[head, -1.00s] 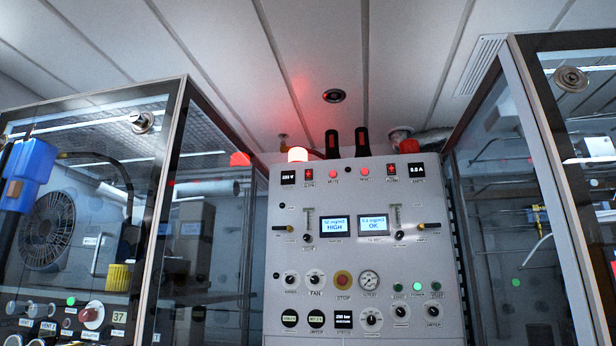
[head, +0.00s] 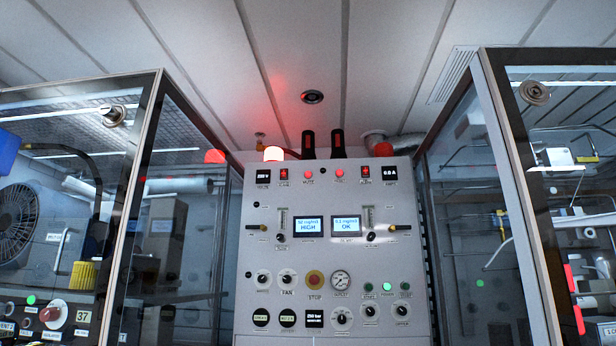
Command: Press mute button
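The mute button (head: 308,174) is a small round red button near the top of the grey control panel (head: 235,215). It is the left one of a pair, with a similar red button (head: 339,173) beside it. The small label under it is blurred but appears to read "MUTE". Nothing covers it. I cannot tell whether it is pressed in. My gripper is not in view.
A lit beacon (head: 273,154) and two dark uprights (head: 308,143) stand at the panel's top. Displays read HIGH (head: 307,226) and OK (head: 346,226). A red stop button (head: 315,279) sits lower. Glass-walled cabinets (head: 140,170) flank the panel; the space before it looks clear.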

